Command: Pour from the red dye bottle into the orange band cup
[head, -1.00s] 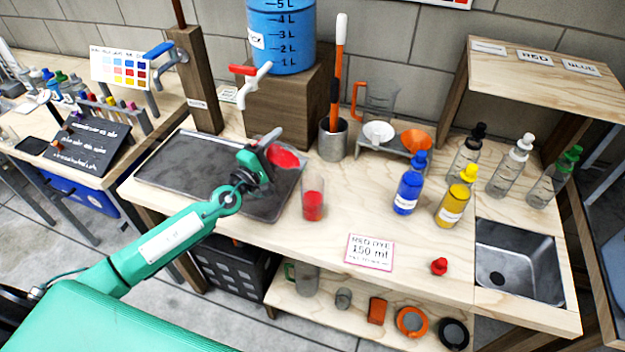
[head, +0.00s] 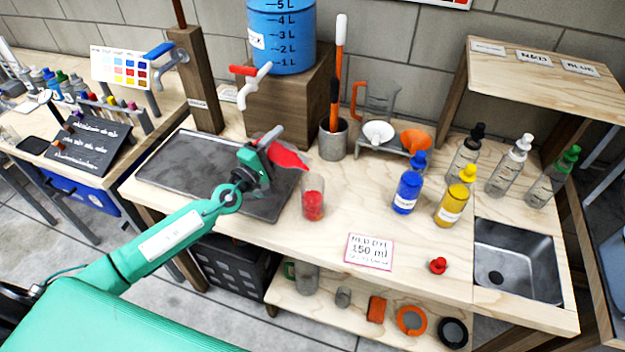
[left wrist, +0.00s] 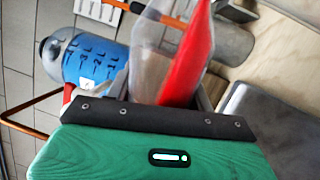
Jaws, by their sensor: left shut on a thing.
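My left gripper (head: 262,162) is shut on the red dye bottle (head: 289,157), above the right end of the dark mat. The bottle lies tipped over to the right, with its narrow end near the rim of a clear cup. In the left wrist view, red liquid fills one side of the clear bottle (left wrist: 186,70). The clear cup (head: 313,200) stands upright on the bench, with red liquid in its lower part. I cannot make out an orange band on it. The red cap (head: 438,265) lies on the bench near the front. My right gripper is not in view.
A blue bottle (head: 408,190) and a yellow bottle (head: 452,203) stand right of the cup, with clear bottles behind. A card reading 150 ml (head: 369,252) is at the front. A blue tank (head: 282,38) sits on a wooden block. The sink (head: 517,262) is at right.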

